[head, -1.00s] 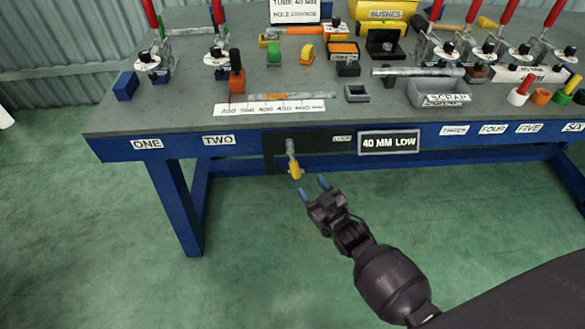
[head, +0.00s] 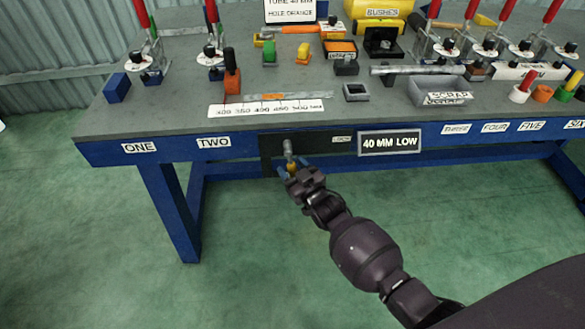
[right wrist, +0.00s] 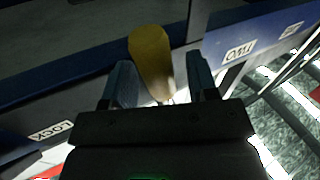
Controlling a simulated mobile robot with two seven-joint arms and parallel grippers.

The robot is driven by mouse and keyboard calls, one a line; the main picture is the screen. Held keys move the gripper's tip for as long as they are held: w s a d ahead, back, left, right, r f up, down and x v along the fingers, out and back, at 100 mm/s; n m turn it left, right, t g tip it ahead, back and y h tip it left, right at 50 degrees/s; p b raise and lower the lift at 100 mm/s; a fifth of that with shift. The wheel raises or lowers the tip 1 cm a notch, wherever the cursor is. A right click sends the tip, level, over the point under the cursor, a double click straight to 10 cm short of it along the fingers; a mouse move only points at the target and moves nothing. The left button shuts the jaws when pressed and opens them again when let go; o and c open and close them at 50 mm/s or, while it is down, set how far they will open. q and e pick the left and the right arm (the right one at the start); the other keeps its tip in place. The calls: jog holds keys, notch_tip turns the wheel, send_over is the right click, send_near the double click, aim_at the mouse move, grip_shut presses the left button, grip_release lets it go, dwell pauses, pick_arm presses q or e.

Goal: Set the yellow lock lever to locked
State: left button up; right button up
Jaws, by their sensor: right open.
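The lock lever hangs on the dark plate (head: 269,153) on the front edge of the blue-framed table. Its grey arm (head: 288,149) points down and its yellow grip (head: 292,167) is at the lower end. My right gripper (head: 287,172) is open at the yellow grip, which it partly hides in the head view. In the right wrist view the yellow grip (right wrist: 151,60) stands between the two blue fingers of the gripper (right wrist: 162,85), with a gap showing towards the right finger. Contact with the left finger is unclear. My left gripper is not in view.
A "40 MM LOW" sign (head: 390,142) is right of the plate. A "LOCK" label (right wrist: 51,131) shows in the right wrist view. The grey tabletop (head: 170,105) holds clamps, a scrap tray (head: 437,92) and coloured parts. The floor before the table is clear.

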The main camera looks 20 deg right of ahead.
grip_shut()
